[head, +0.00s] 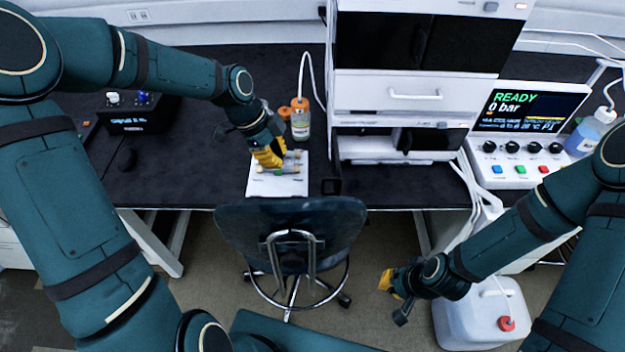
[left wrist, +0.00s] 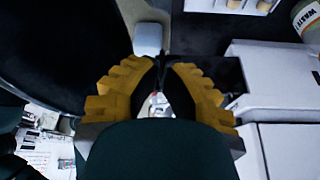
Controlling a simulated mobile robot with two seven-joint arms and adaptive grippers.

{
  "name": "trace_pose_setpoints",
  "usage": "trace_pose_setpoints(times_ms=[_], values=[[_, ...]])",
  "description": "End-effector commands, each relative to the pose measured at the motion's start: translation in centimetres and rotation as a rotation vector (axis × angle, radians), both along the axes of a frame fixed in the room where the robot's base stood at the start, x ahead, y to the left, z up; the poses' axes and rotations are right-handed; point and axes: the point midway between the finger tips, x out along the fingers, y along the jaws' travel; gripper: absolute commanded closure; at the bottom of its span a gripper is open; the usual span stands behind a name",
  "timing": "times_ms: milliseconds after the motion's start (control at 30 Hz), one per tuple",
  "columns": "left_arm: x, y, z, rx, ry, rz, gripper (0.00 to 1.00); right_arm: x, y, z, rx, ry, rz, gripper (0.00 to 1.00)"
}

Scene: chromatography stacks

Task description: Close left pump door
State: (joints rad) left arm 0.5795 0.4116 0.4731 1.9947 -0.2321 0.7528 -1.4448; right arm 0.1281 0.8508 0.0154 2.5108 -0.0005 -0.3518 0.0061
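The chromatography stack (head: 400,97) stands at the back centre. Its upper module has dark left (head: 382,42) and right (head: 466,45) door panels, which look flat to the front. A dark panel (head: 432,138) on the lower module seems to stick out; I cannot tell which is the left pump door. My left gripper (head: 268,155) is left of the stack, over a small white board (head: 277,186). In the left wrist view, its yellow fingers (left wrist: 164,68) show a narrow gap with nothing clearly held. My right gripper (head: 385,281) hangs low in front of the bench, its finger gap unclear.
An orange-capped bottle (head: 300,122) stands close right of my left gripper. A stool (head: 290,228) is in front of the bench. A control unit reading READY (head: 525,120) is right of the stack. A white jug (head: 478,315) stands on the floor beside my right gripper.

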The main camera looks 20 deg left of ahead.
Motion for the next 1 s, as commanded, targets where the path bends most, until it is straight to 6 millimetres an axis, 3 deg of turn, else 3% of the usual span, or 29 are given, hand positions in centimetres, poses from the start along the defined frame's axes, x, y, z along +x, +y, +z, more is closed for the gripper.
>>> trace_pose_setpoints(times_ms=[267,667,800,1000], values=[[0.1,-1.0,-2.6,-0.001,0.003,-0.003,1.0,-0.2,0.1,-0.8,0.001,0.003,0.005,1.0],[0.4,-3.8,-9.9,-0.001,0.003,-0.003,1.0,0.1,0.0,-2.8,0.0,-0.002,0.004,1.0],[0.7,-6.0,-9.6,0.0,-0.001,-0.005,1.0,0.2,0.0,-3.1,0.0,-0.005,0.004,1.0],[0.8,-7.4,-9.5,0.0,0.0,-0.001,1.0,0.2,0.0,-3.3,-0.001,-0.005,0.003,1.0]])
